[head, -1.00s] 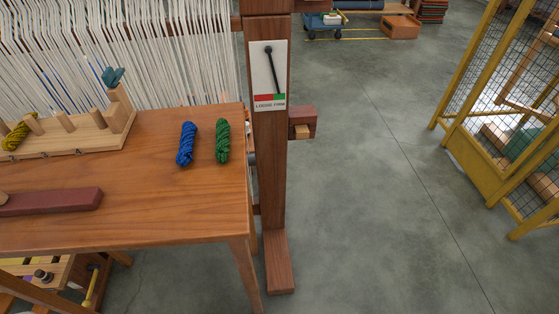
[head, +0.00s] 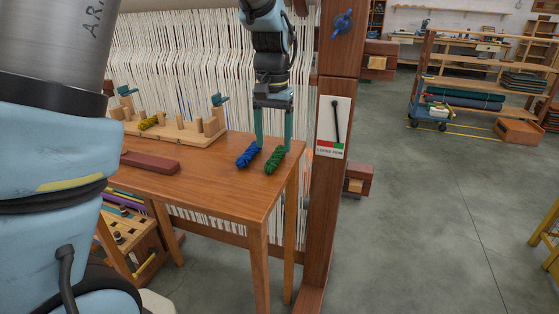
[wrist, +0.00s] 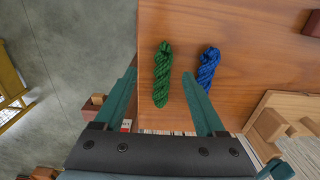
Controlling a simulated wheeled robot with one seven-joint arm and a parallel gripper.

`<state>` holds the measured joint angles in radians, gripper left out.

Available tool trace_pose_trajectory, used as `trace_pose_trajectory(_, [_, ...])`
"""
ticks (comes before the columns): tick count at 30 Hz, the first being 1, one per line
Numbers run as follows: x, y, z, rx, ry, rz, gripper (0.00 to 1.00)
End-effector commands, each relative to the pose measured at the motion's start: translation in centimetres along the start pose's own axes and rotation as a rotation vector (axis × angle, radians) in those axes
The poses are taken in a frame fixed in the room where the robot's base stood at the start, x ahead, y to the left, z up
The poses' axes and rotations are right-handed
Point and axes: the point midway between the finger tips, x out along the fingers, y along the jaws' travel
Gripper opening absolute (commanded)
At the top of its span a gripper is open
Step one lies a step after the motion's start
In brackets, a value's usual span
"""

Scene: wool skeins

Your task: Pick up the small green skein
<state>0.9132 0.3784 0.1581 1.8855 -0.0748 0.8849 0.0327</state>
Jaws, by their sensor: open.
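The small green skein (head: 275,160) lies on the wooden table (head: 215,185) near its right end, just right of a blue skein (head: 247,155). My gripper (head: 273,147) points down over this end of the table, open and empty. The blue skein (wrist: 208,67) lies outside the right finger, with a narrow gap of bare table between the skeins. The exact height of the fingertips above the table is hard to tell.
A peg rack (head: 185,140) with a yellow skein (head: 150,123) stands at the table's back left. A dark red bar (head: 150,162) lies in front of it. Loom threads (head: 190,65) hang behind, and a wooden loom post (head: 330,190) rises just right of the table.

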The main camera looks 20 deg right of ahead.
Motion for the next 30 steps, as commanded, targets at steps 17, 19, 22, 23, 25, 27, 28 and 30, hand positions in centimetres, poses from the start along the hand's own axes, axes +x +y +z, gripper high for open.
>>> trace_pose_trajectory(17, [5.6,-0.3,-0.2,-0.002,0.001,0.000,0.72])
trace_pose_trajectory(19, [5.6,-0.3,-0.2,-0.002,0.002,0.000,0.72])
trace_pose_trajectory(22, [5.6,-0.3,-0.2,-0.002,0.002,0.000,0.72])
trace_pose_trajectory(23, [5.6,-0.3,-0.2,-0.002,0.002,0.000,0.70])
trace_pose_trajectory(25, [5.6,-0.3,-0.2,-0.002,0.002,0.000,0.62])
trace_pose_trajectory(27, [5.6,-0.3,-0.2,-0.001,0.002,0.000,0.55])
trace_pose_trajectory(28, [5.6,-0.3,-0.2,-0.001,0.002,0.000,0.51])
trace_pose_trajectory(30, [5.6,-0.3,-0.2,-0.001,0.002,0.000,0.43])
